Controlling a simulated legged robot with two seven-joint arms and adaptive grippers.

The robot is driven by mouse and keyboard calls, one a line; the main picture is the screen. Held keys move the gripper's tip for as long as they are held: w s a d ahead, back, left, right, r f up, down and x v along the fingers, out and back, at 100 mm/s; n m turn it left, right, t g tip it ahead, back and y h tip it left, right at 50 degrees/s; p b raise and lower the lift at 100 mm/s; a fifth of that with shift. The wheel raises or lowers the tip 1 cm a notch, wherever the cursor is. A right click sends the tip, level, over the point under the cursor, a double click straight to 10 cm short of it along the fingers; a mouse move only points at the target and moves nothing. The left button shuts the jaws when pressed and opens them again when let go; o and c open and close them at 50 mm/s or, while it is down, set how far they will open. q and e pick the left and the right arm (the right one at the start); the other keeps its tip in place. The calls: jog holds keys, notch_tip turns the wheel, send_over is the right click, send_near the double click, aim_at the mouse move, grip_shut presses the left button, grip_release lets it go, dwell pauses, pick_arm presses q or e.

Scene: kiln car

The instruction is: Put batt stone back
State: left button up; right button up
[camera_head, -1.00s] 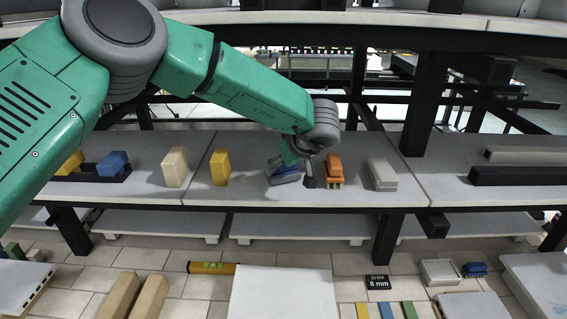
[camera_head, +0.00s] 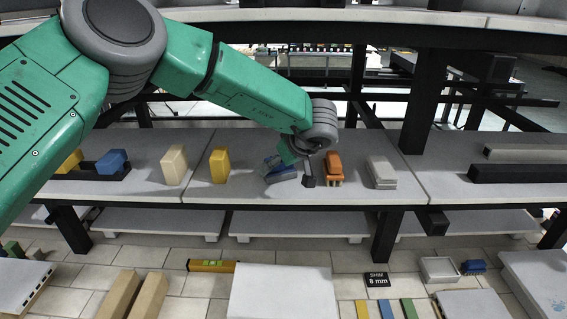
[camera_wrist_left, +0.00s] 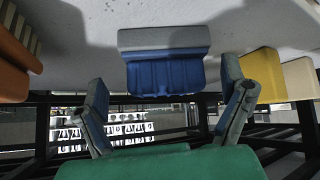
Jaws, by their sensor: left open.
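A two-tone block (camera_head: 279,170), blue with a grey-blue slab, sits on the grey middle shelf (camera_head: 240,197); it may be the batt stone, but I cannot tell for certain. My left gripper (camera_head: 298,167) is at this block, partly covering it in the head view. In the left wrist view the block (camera_wrist_left: 165,72) is between the two spread fingers of my left gripper (camera_wrist_left: 165,95), with a gap on each side. The gripper is open and holds nothing. My right gripper is not in view.
An orange brush-like object (camera_head: 333,165) stands close right of my left gripper, and a pale grey block (camera_head: 381,172) lies further right. A yellow block (camera_head: 219,166) and a cream block (camera_head: 174,167) stand to the left. A dark post (camera_head: 421,100) rises at the right.

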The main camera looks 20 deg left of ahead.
pick_arm(q)
jog(key=shift+s+r, duration=0.1)
jog(key=shift+r, duration=0.05)
jog(key=shift+s+r, duration=0.15)
jog(key=shift+r, duration=0.1)
jog(key=shift+p+v, duration=0.55)
jog(key=shift+v, duration=2.95)
jog(key=shift+d, duration=0.15)
jog(key=v, duration=1.1)
jog(key=shift+d+r, duration=0.25)
jog(key=shift+r, duration=0.05)
jog(key=shift+s, duration=0.15)
